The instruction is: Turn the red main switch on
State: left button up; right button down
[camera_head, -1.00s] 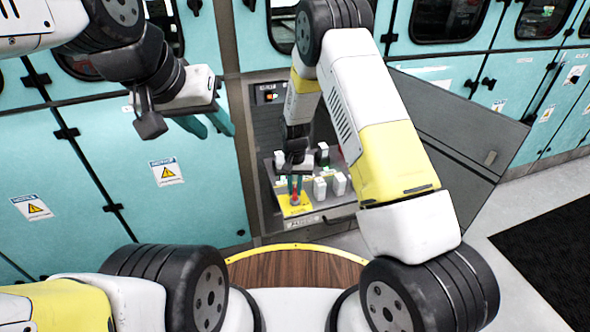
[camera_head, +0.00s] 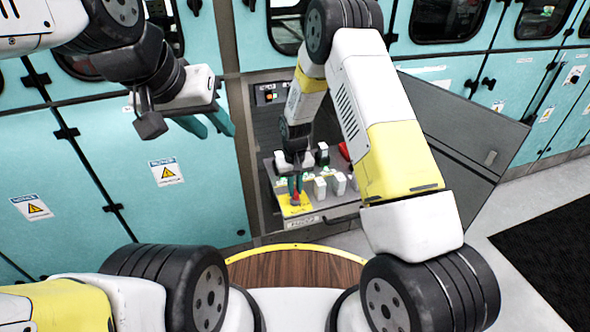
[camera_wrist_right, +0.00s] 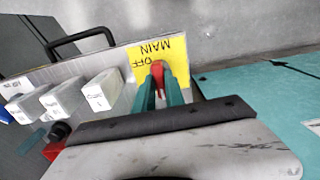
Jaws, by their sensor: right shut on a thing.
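The red main switch (camera_wrist_right: 158,68) sits on a yellow plate (camera_wrist_right: 143,55) marked MAIN and OFF in the right wrist view. In the head view the yellow plate (camera_head: 293,206) is at the front left of the panel in the open cabinet. My right gripper (camera_wrist_right: 160,86) is shut on the red switch, its green fingers on either side of the handle. It also shows in the head view (camera_head: 295,188), pointing down at the plate. My left gripper (camera_head: 215,124) is raised at the left in front of the teal cabinets, its green fingers spread and empty.
Several white modules (camera_wrist_right: 62,100) stand in a row beside the yellow plate. A black handle (camera_wrist_right: 82,38) is near the panel's edge. The open grey cabinet door (camera_head: 455,140) is at the right, behind my right arm.

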aim_at(295, 190)
jog(key=c, duration=1.4)
grip_release()
jog(key=shift+r, duration=3.9)
